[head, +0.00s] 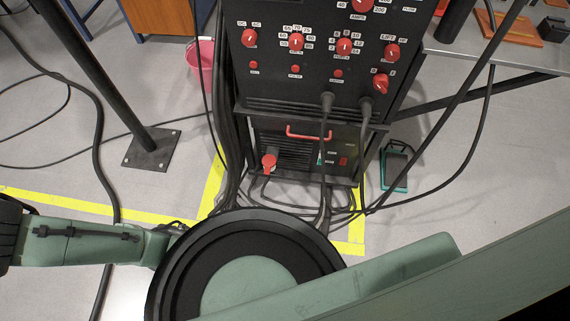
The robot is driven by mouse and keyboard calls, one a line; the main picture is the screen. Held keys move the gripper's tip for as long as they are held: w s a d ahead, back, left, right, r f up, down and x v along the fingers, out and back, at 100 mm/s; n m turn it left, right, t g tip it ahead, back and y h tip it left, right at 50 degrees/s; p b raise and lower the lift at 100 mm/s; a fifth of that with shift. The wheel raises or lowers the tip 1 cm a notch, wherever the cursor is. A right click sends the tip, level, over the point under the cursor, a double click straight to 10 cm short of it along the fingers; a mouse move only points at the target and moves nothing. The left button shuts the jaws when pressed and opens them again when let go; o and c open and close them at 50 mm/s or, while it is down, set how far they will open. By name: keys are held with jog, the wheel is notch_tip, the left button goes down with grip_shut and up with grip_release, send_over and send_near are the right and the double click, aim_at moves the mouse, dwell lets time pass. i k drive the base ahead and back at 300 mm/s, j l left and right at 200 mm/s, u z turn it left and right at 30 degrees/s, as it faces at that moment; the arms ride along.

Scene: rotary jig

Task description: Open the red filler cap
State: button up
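A small red cap (268,162), which looks like the filler cap, sits at the left of the front of the lower black unit (290,152). It appears seated on a short neck that sticks out from the unit. Nothing touches it. My gripper is not in view. The lower unit stands on the floor under a black control cabinet (300,85) with several red knobs.
A red bar handle (309,134) crosses the unit's front. Thick cables hang before it and lie on the floor. A green-edged foot pedal (396,168) lies to the right. A pink bucket (206,55) and black post (110,80) stand left. Yellow tape (208,190) marks the floor.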

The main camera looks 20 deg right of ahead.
aim_at(268, 162)
jog(key=j+z, duration=0.15)
jog(key=z, duration=0.3)
jog(key=j+z, duration=0.2)
jog(key=z, duration=0.25)
jog(key=j+z, duration=0.15)
jog(key=z, duration=0.3)
jog(key=k+j+z, duration=0.3)
jog(key=j, duration=0.2)
jog(key=k+j+z, duration=0.3)
jog(key=j, duration=0.45)
jog(key=i+j, duration=0.15)
jog(key=j+z, duration=0.05)
jog(key=j, duration=0.05)
